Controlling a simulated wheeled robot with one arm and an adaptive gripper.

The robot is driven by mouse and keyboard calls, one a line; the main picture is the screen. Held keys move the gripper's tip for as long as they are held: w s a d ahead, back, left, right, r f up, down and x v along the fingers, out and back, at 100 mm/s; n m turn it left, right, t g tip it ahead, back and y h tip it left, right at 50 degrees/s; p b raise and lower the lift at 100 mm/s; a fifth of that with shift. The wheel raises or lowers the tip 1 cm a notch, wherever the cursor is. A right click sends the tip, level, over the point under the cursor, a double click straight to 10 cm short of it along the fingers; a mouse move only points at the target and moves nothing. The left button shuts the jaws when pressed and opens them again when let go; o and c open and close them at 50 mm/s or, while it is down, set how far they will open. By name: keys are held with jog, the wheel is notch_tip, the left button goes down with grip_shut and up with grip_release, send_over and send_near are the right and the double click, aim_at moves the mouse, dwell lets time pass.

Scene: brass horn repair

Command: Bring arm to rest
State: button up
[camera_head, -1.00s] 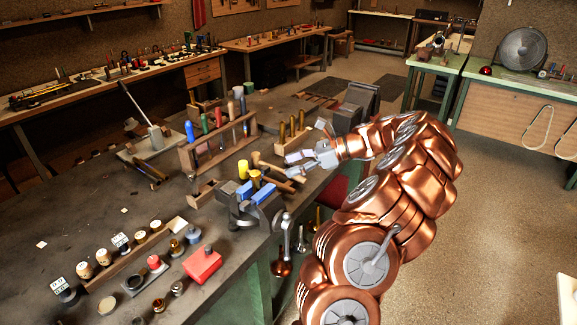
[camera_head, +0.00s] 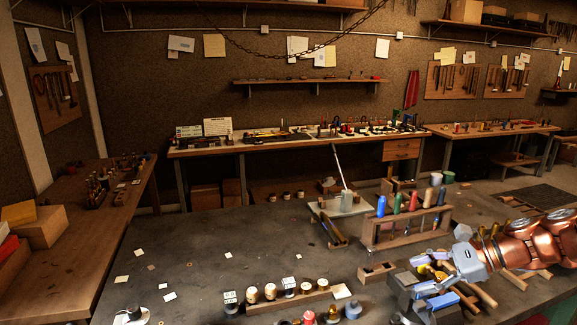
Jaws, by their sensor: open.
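My copper-coloured arm (camera_head: 520,255) reaches in from the right edge. My gripper (camera_head: 437,270) is at its end, over the right part of the workbench (camera_head: 210,238), pointing left. It is open, with nothing visible held in it. Below and just in front of it is the vise (camera_head: 405,290) with blue jaw pads. Yellow-headed mallets lie close by it, partly hidden by the gripper. I cannot tell whether the gripper touches any of them.
A wooden rack (camera_head: 385,232) of coloured-handled tools stands behind my gripper. A small wooden tray (camera_head: 377,272) sits left of the vise. Several spools (camera_head: 270,291) stand on a strip at the front. The bench's left middle is mostly clear, with scattered paper scraps.

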jog(key=s+a+f+n+g+h, duration=0.1)
jog(key=s+a+n+g+h, duration=0.35)
jog(key=s+a+n, duration=0.9)
jog(key=s+f+n+g+h, duration=0.1)
jog(key=s+f+n+h, duration=0.1)
jog(key=s, duration=0.6)
jog(key=s+f+n+h, duration=0.3)
jog(key=s+f+h, duration=0.1)
jog(key=s, duration=0.5)
jog(key=shift+a+g, duration=0.2)
jog(key=shift+g, duration=0.15)
